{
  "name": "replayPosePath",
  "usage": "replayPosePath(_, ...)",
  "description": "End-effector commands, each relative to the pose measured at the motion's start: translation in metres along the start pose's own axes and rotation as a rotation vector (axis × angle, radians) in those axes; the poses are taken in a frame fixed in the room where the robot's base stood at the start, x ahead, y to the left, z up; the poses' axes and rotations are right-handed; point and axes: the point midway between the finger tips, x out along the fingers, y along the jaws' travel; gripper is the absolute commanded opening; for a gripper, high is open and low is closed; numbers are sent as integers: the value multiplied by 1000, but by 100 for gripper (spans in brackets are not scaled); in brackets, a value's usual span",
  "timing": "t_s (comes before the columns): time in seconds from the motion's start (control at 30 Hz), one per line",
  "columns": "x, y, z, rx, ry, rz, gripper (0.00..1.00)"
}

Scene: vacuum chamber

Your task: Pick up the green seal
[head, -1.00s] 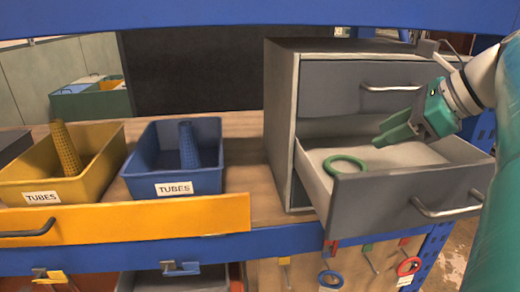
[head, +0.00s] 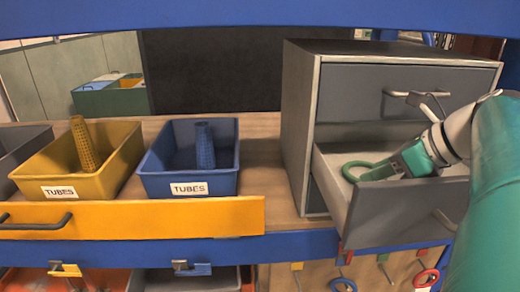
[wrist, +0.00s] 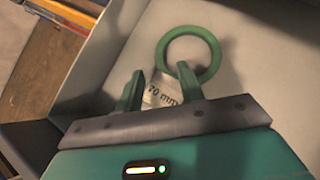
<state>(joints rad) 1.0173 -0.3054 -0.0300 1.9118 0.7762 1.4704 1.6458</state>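The green seal (head: 352,165) is a ring lying flat in the open grey drawer (head: 400,213), near its left side. In the wrist view the seal (wrist: 214,55) shows ahead of the fingers, with the right fingertip overlapping its near edge. My gripper (head: 383,169) is inside the drawer, just right of the seal. In the wrist view my gripper (wrist: 160,68) is open, its two green fingers apart with nothing held between them. Whether the right finger touches the seal I cannot tell. A white "70 mm" label (wrist: 162,94) shows between the fingers.
The grey cabinet (head: 303,130) has a shut upper drawer (head: 385,98) above the open one. A yellow bin (head: 60,192) and a blue bin (head: 205,188), marked TUBES, stand to the left. Bare bench (head: 262,165) lies between blue bin and cabinet.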

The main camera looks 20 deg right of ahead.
Motion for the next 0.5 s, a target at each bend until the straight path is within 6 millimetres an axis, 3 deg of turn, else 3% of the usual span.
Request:
replayPosePath(0.2,30,0,-2,1,0,0,38)
replayPosePath(0.47,33,0,-2,0,0,0,38)
replayPosePath(0.5,33,0,-2,0,0,0,30)
